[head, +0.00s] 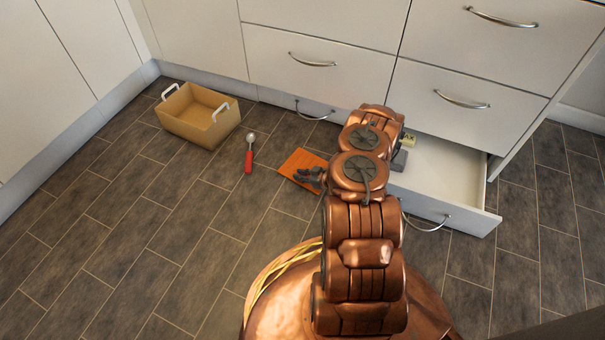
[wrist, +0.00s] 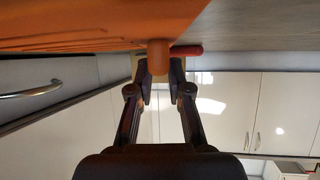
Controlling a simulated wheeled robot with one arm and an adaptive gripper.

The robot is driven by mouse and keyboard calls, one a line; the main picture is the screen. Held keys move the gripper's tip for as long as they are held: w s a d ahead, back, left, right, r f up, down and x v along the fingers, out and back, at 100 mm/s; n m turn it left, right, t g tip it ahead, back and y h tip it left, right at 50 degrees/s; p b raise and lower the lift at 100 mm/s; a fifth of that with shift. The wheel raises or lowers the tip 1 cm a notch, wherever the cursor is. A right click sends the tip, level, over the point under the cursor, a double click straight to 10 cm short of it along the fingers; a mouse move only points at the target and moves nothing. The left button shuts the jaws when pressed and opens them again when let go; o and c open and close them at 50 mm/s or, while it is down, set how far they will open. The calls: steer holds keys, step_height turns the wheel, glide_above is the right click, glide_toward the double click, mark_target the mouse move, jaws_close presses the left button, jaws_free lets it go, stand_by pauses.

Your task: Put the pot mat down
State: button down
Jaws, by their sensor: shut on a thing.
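The pot mat is a flat orange square (head: 303,168), low over or on the dark tiled floor left of my arm in the head view. My gripper (head: 318,178) is at its right edge, partly hidden behind my arm. In the wrist view the mat (wrist: 90,22) fills the upper left, and my gripper (wrist: 160,75) is shut on its orange knob-like end (wrist: 158,56). I cannot tell whether the mat touches the floor.
A red-handled spoon or ladle (head: 249,155) lies on the floor left of the mat. A tan box with white handles (head: 185,118) stands farther left. Floor at front left is clear.

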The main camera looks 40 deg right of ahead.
step_height(320, 180, up, 18)
steer(key=p, duration=0.9)
steer(key=w+a+r, duration=0.4)
steer(key=w+r, duration=0.2)
steer(key=r, duration=0.4)
steer(key=w+a+r, duration=0.3)
steer(key=w+r, duration=0.2)
steer(key=r, duration=0.5)
steer(key=s+a+r, duration=0.1)
steer(key=a+r, duration=0.8)
steer(key=r, duration=0.4)
steer(key=s+a+r, duration=0.2)
steer(key=a+r, duration=0.7)
steer(key=r, duration=0.3)
step_height(320, 180, up, 38)
steer(key=p, duration=3.7)
steer(key=shift+w+r+m+h, duration=0.15)
steer(key=shift+r+m+h, duration=0.05)
steer(key=shift+m+h, duration=0.1)
